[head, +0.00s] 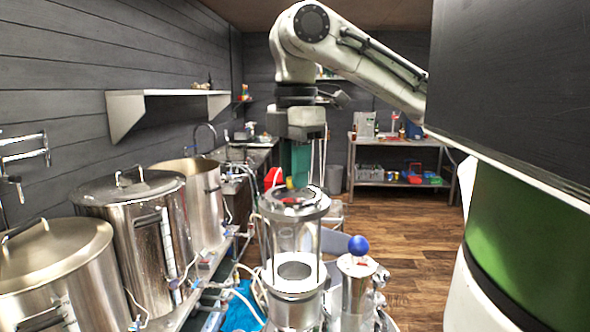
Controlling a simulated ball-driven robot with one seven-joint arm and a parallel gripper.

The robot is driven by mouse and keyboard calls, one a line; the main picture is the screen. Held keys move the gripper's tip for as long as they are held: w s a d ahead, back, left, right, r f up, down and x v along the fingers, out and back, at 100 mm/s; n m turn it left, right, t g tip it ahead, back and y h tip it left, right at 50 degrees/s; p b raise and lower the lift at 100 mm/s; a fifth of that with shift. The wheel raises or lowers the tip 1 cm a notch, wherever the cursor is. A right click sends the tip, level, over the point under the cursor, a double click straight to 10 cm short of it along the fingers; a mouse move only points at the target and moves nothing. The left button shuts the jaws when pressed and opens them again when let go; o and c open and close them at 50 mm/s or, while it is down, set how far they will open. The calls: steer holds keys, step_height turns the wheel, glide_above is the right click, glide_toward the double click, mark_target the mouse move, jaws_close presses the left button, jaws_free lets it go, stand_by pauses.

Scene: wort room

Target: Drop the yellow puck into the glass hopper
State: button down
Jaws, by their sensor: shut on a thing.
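The glass hopper (309,245) stands upright in the lower middle, a clear cylinder with a metal rim on top and a metal base with a pale ring inside. My gripper (300,182) hangs down from the arm, just above and behind the hopper's rim in the picture. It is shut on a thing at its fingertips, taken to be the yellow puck.
Steel kettles (137,235) with lids line the left. A steel vessel with a blue ball knob (358,245) stands close right of the hopper. A metal shelf table (395,185) stands at the back. Wooden floor (415,250) lies open on the right.

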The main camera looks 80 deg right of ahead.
steer(key=shift+s+d+p, duration=0.1)
steer(key=shift+p, duration=0.45)
stand_by(0.4)
steer(key=c, duration=1)
jaws_free()
steer(key=shift+o, duration=0.2)
step_height(320, 180, up, 11)
steer(key=shift+f, duration=0.15)
